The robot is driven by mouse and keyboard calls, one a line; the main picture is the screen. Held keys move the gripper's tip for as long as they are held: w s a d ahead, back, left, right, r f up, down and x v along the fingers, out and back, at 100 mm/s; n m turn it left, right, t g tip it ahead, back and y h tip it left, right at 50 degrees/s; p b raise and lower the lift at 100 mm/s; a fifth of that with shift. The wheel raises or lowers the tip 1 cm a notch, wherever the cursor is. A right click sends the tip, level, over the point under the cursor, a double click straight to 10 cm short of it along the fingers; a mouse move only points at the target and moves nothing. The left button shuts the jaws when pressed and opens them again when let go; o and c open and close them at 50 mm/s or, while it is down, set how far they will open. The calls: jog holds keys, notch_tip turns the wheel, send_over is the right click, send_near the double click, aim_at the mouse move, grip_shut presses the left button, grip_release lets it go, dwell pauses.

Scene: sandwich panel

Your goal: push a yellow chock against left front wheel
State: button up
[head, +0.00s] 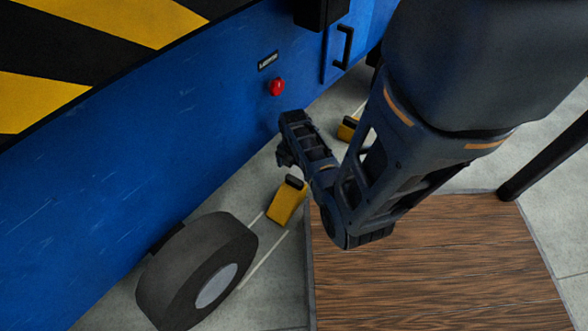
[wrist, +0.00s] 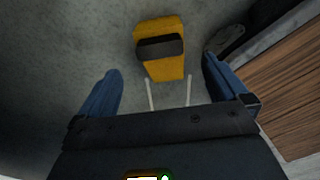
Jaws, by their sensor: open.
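A yellow chock (head: 286,204) with a dark block on top lies on the floor in the head view. It is just beyond the black wheel (head: 190,275) with a grey hub, with a gap between them. A second yellow chock (head: 346,131) lies farther back, partly hidden by my arm. My gripper (head: 284,152) hangs beside the blue panel, above and beyond the nearer chock. In the wrist view its two blue fingers are spread and empty. One yellow chock (wrist: 165,68) shows ahead, between and beyond the fingertips; I cannot tell which one it is.
Pale floor lines (head: 262,262) run between the wheel and the nearer chock. A wooden platform (head: 420,275) stands to the right, with a dark post (head: 545,158). The blue vehicle side (head: 150,150) carries a red button (head: 277,87) and a black handle (head: 344,47).

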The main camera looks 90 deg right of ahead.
aim_at(294, 180)
jog(key=shift+f, duration=0.1)
notch_tip(294, 180, down, 8)
jog(key=b, duration=0.4)
jog(key=shift+r+b, duration=0.2)
jog(key=shift+b, duration=0.2)
jog(key=shift+w+a, duration=0.1)
jog(key=c, duration=1.3)
